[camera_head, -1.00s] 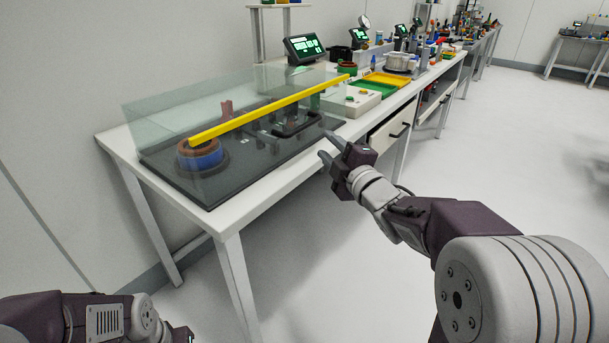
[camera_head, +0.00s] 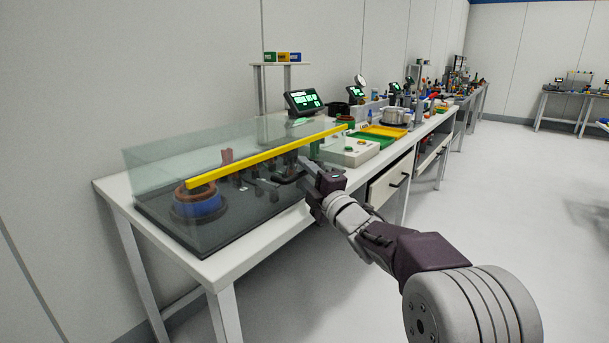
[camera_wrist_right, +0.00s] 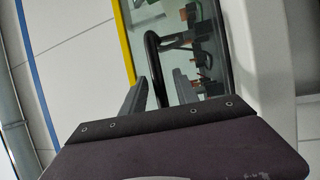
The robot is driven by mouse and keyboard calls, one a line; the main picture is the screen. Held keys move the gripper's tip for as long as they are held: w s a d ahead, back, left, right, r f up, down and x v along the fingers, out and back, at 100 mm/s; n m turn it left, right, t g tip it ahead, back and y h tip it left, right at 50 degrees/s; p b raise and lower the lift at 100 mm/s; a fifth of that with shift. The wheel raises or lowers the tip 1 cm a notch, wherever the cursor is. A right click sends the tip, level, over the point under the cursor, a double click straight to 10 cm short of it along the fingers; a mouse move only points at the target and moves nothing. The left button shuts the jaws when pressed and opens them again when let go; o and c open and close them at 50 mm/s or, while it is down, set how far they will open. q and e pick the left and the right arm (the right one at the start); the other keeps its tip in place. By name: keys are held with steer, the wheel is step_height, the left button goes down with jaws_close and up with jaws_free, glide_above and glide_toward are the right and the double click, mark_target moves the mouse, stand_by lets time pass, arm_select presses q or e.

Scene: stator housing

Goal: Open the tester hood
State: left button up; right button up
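The tester hood is a clear box cover (camera_head: 150,165) with a yellow bar (camera_head: 265,157) along its upper front edge. It sits down over the dark tester base (camera_head: 215,240). A black bar handle (camera_head: 287,179) is at the hood's front right. My right gripper (camera_head: 308,172) is at this handle, with its arm coming from the lower right. In the right wrist view the fingers (camera_wrist_right: 158,95) are apart, with the handle (camera_wrist_right: 152,55) between them, nearer the left finger. The yellow bar also shows there (camera_wrist_right: 123,40). My left gripper is out of view.
Under the hood stands a blue and copper ring part (camera_head: 200,203).

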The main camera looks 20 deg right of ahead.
jaws_close()
stand_by(1.4)
